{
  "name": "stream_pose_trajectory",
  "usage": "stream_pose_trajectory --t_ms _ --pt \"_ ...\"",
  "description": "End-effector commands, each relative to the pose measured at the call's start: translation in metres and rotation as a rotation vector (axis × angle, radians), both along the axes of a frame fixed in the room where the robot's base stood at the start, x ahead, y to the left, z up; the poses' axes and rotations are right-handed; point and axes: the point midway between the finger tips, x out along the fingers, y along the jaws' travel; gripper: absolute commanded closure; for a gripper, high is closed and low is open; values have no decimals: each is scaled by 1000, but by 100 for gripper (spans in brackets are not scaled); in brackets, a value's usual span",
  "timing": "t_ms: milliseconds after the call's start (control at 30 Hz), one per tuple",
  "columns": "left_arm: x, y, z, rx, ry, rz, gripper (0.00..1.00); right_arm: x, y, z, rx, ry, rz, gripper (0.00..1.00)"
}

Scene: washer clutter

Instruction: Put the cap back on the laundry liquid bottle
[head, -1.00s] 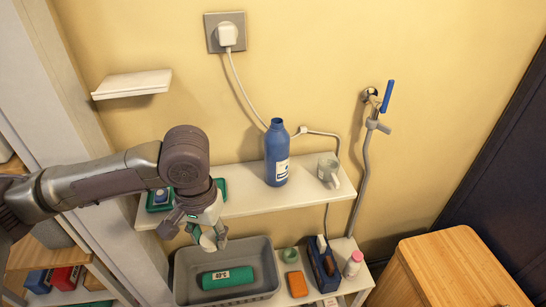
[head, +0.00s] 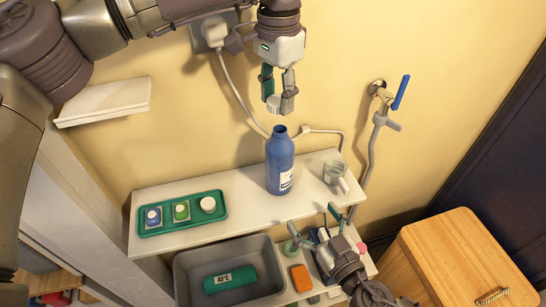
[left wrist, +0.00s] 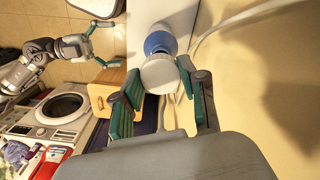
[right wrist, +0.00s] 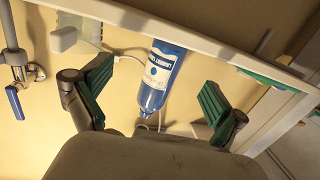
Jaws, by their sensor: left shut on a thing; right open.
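The blue laundry liquid bottle (head: 280,166) stands upright and uncapped on the white shelf; it also shows in the left wrist view (left wrist: 160,42) and, label visible, in the right wrist view (right wrist: 160,78). My left gripper (head: 279,104) is shut on a white cap (head: 273,104) and holds it above the bottle's mouth with a gap between. In the left wrist view the cap (left wrist: 160,74) sits between the fingers and overlaps the bottle. My right gripper (head: 313,229) is open and empty, below the front of the shelf, lower right of the bottle.
A green tray (head: 180,230) with three small round-topped items lies on the shelf, left of the bottle. A clear cup (head: 335,173) stands right of it. A grey basin (head: 195,275) is below. A tap (head: 380,100) and hose are on the wall at right.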

Motion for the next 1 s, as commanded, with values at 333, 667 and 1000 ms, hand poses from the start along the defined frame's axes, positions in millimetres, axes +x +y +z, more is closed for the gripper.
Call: stream_pose_trajectory --t_ms 333,667,1000 --pt "3 -8 13 1 1 -32 71 -12 9 29 62 -34 36 3" --pt "3 -8 12 0 1 -31 71 -1 15 29 62 -37 35 3" --pt "3 -8 12 0 1 -31 71 54 45 29 61 -37 34 3"
